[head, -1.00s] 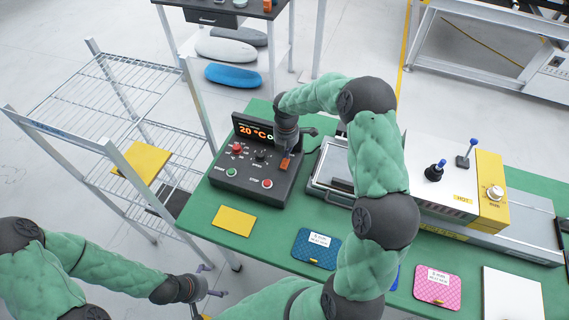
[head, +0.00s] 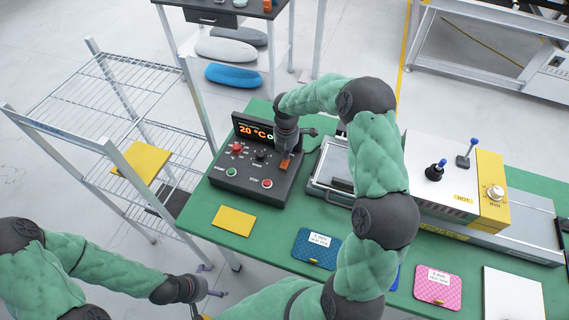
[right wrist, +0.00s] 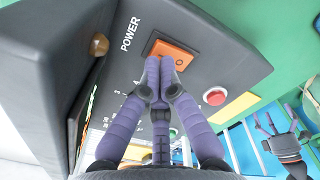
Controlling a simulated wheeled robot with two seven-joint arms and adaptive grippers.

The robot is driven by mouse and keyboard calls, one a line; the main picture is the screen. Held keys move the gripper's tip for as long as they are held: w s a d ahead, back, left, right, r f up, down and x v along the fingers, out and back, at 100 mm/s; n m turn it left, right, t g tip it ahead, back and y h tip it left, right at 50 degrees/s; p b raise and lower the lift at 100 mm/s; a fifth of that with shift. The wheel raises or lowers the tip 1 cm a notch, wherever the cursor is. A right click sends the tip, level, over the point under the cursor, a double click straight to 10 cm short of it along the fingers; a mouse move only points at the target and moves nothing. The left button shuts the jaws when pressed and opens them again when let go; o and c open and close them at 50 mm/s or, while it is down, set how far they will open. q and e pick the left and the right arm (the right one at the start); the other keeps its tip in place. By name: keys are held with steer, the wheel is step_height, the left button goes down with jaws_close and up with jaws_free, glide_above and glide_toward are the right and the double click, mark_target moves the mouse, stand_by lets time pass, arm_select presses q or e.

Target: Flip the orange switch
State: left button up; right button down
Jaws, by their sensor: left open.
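The orange switch (right wrist: 172,54) is a rocker beside the word POWER on the dark control box (head: 247,184). It also shows in the head view (head: 285,163), partly hidden by my right gripper. In the right wrist view my right gripper (right wrist: 160,65) has its purple fingers together, with nothing between them, and the tips are at the lower edge of the switch. I cannot tell whether they touch it. My left gripper (head: 212,281) is open and empty, low at the left, away from the box and below the table's front edge.
The box's display reads 20 °C. A red button (head: 267,183) and a green button (head: 231,172) are on its face. A yellow pad (head: 234,221), a blue pad (head: 316,249) and a pink pad (head: 437,287) lie on the green table. A heat press (head: 440,185) stands to the right.

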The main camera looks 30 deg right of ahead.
steer(key=shift+f+b, duration=0.5)
steer(key=shift+f, duration=0.45)
stand_by(0.6)
steer(key=shift+r+p, duration=2.6)
steer(key=shift+r, duration=0.95)
steer(key=shift+r, duration=0.1)
